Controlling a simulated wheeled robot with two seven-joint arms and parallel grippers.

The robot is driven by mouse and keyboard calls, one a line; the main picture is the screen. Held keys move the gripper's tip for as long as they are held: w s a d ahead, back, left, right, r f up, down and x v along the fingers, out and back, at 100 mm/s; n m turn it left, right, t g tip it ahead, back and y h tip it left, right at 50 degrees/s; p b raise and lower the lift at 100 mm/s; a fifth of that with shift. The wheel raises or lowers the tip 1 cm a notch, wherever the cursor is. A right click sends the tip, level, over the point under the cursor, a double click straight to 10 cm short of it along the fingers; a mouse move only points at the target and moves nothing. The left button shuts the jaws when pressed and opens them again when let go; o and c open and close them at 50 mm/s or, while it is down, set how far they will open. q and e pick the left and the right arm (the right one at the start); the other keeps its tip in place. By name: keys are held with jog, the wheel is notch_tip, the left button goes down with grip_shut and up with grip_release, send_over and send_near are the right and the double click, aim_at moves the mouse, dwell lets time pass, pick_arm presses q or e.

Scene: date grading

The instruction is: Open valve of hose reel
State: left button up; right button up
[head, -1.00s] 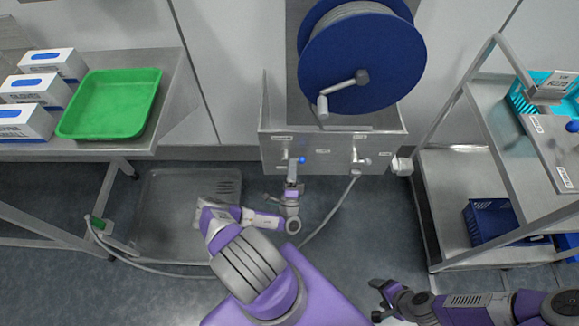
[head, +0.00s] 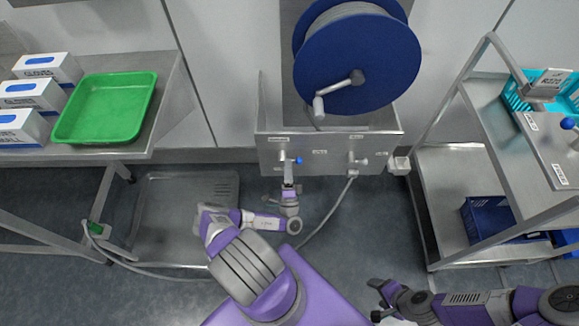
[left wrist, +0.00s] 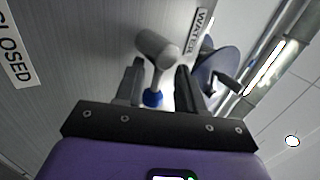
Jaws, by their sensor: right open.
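The hose reel (head: 342,62) has a blue drum and a grey crank above a steel panel (head: 330,165). On the panel's left is a valve with a blue-tipped lever (head: 298,160); on its right is a second grey fitting (head: 357,160) with a hose below it. My left gripper (head: 288,165) is at the left valve. In the left wrist view my left gripper (left wrist: 158,85) is open, with the grey valve handle (left wrist: 157,50) and its blue tip (left wrist: 153,98) between the fingers. My right gripper (head: 373,300) is open and empty, low at the right.
Labels "WATER" (left wrist: 198,30) and "CLOSED" (left wrist: 14,50) are on the panel. A table with a green tray (head: 150,95) and glove boxes stands left. A steel cart (head: 455,185) with blue crates stands right. A floor tray (head: 165,215) and a hose (head: 150,273) lie low.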

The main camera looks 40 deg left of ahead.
pick_arm(q)
jog(key=shift+d+f, duration=0.1)
jog(key=shift+d, duration=0.05)
jog(key=v, duration=0.7)
jog(key=shift+s+p, duration=0.25)
jog(key=shift+p, duration=0.05)
